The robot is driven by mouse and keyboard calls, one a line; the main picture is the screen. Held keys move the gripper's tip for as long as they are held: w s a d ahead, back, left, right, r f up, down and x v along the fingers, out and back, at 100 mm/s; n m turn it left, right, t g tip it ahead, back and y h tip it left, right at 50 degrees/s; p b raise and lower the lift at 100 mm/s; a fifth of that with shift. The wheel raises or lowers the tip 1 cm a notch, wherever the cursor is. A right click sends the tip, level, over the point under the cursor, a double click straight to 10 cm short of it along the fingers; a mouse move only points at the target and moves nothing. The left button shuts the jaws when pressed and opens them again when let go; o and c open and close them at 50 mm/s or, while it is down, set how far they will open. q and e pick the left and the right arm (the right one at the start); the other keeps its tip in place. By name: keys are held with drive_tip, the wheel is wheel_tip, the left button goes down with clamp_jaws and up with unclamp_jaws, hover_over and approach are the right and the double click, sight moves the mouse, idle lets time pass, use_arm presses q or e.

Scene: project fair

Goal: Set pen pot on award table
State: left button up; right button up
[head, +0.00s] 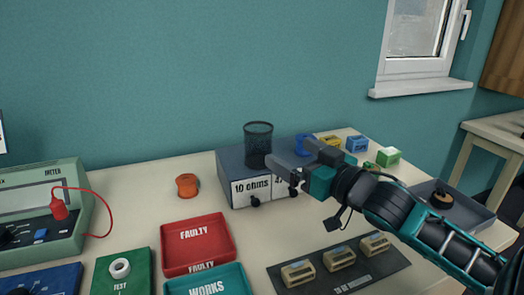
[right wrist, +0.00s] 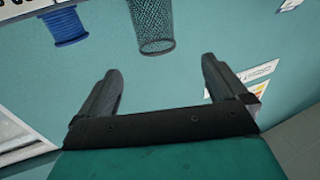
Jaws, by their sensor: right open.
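The pen pot, a dark mesh cup (head: 258,145), stands upright on top of a grey drawer box (head: 232,160) labelled "10 OHMS". My right gripper (head: 290,154) is open and empty just right of the pot in the head view, one finger overlapping its lower edge. In the right wrist view the mesh pot (right wrist: 154,25) shows beyond the open fingers (right wrist: 160,85), apart from them and not between them. A second pale table (head: 493,137) stands at the far right; I cannot tell whether it is the award table. My left gripper is not in view.
A blue spool (head: 303,145) stands close behind the gripper. Yellow, blue and green blocks (head: 357,145) are at the back right. Red (head: 198,268) and teal trays, an orange spool (head: 187,185) and a green meter (head: 40,215) occupy the left. A grey tray (head: 470,212) lies under my arm.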

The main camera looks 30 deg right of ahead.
sight(268, 138)
drive_tip(key=w, duration=0.7)
drive_tip(key=shift+w+a+f, duration=0.1)
drive_tip(key=shift+w+a, duration=0.05)
drive_tip(key=shift+w, duration=2.7)
drive_tip(key=c, duration=1.2)
